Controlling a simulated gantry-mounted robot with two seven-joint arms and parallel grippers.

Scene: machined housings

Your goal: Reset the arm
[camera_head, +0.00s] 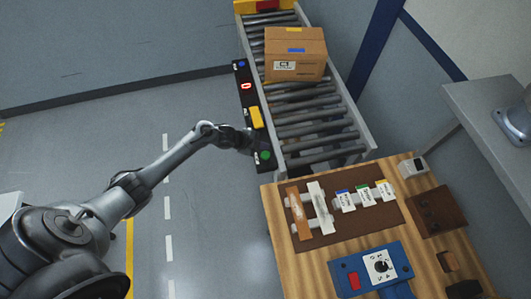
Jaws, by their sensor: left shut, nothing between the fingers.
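My left arm comes in from the lower left and reaches across the floor to the conveyor's control panel. My left gripper (254,143) is dark, small and shut, with nothing seen in it. It is over or beside the near part of the black control panel (241,77), close to a green button (265,155). I cannot tell whether it touches the panel. The panel also bears a yellow part (256,117), a lit red display (246,86) and a blue spot at the far end. My right gripper is not in view.
A roller conveyor (309,115) carries a cardboard box (295,54). A wooden table (275,211) holds a brown mat with labelled parts, a blue device (347,276) with a dial, and a brown block (436,211). A grey table (480,105) stands at right. The floor at left is clear.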

